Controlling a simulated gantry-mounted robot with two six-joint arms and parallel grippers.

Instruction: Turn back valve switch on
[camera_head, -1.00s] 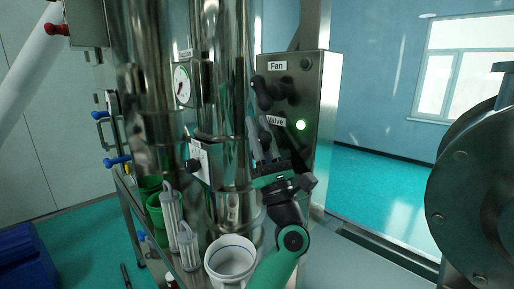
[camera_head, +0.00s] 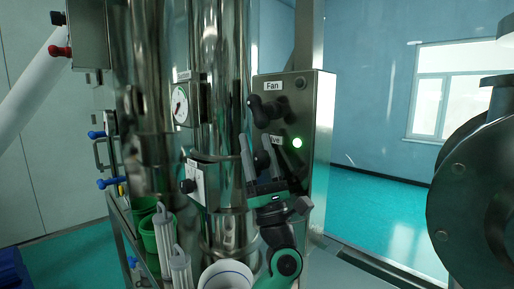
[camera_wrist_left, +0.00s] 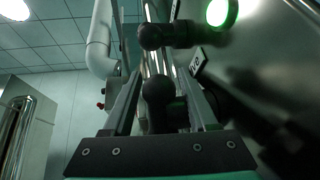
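The control box (camera_head: 318,125) carries a "Fan" label with a black fan switch (camera_head: 262,109) and, lower, a partly covered "Valve" label. A lit green lamp (camera_head: 297,142) is right of that label. The black valve switch (camera_head: 262,160) sits below the fan switch, partly hidden by my fingers. My left gripper (camera_head: 256,141) points up in front of the box, its two fingers apart on either side of the valve switch. In the left wrist view a black rounded knob (camera_wrist_left: 160,90) lies between the open fingers; contact cannot be told. My right gripper is not in view.
Steel columns with a pressure gauge (camera_head: 180,105) stand left of the box. A small white-faced panel with a black knob (camera_head: 188,186) is close left of my gripper. A large round steel machine (camera_head: 475,190) stands at the right.

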